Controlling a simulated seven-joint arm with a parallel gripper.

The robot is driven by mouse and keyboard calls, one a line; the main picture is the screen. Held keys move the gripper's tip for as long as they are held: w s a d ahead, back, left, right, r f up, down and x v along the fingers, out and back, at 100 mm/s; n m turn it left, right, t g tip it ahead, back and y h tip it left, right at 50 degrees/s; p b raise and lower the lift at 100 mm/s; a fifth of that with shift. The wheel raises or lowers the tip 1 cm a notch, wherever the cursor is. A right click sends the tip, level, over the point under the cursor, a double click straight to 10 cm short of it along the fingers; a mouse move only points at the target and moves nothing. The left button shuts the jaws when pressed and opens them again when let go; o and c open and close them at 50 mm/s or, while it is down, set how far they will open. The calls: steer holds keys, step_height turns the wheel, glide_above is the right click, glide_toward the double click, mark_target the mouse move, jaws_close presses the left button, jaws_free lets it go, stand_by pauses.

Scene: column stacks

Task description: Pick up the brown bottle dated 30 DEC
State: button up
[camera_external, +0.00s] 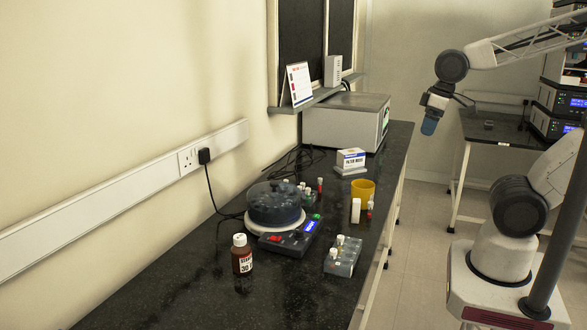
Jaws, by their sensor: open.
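A brown bottle (242,261) with a white cap stands upright on the near part of the black bench. Its white label shows "STAND" and "30 D"; the rest of the date is turned out of sight. My gripper (429,127) hangs in the air at the upper right, beyond the bench's right edge and far from the bottle. It is open, and nothing shows between its fingers.
Right of the bottle stand a round dark device (275,205) with a control panel, a grey vial rack (342,256), a yellow cup (362,189) and a white vial (356,211). A filter box (351,160) and grey instrument (345,120) stand farther back. The bench front is clear.

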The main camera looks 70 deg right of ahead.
mark_target(244, 237)
steer(key=c, duration=0.6)
steer(key=shift+o, duration=0.2)
steer(key=w+a+f+n+t+y, duration=0.1)
steer(key=w+a+f+t, duration=0.1)
steer(key=w+a, duration=0.5)
steer(key=w+a+f+n+t, duration=0.1)
steer(key=w+a+f+t, duration=0.15)
steer(key=w, duration=0.85)
steer(key=w+a+f+n+t+y, duration=0.1)
steer(key=w+a+f+n, duration=0.15)
steer(key=w+a, duration=0.45)
steer(key=w+a+f+n+t+y, duration=0.1)
steer(key=w+a+f+y, duration=0.1)
steer(key=a+f, duration=0.3)
steer(key=w+a+f+n+y, duration=0.1)
steer(key=w+a+f+y, duration=0.1)
steer(key=w+a+f, duration=0.3)
steer(key=w+a+f+n+t+y, duration=0.1)
steer(key=w+a+f, duration=0.3)
steer(key=a, duration=0.8)
steer(key=shift+w+a+f+t+y, duration=0.15)
steer(key=shift+f+t+y, duration=0.3)
steer(key=shift+y, duration=0.35)
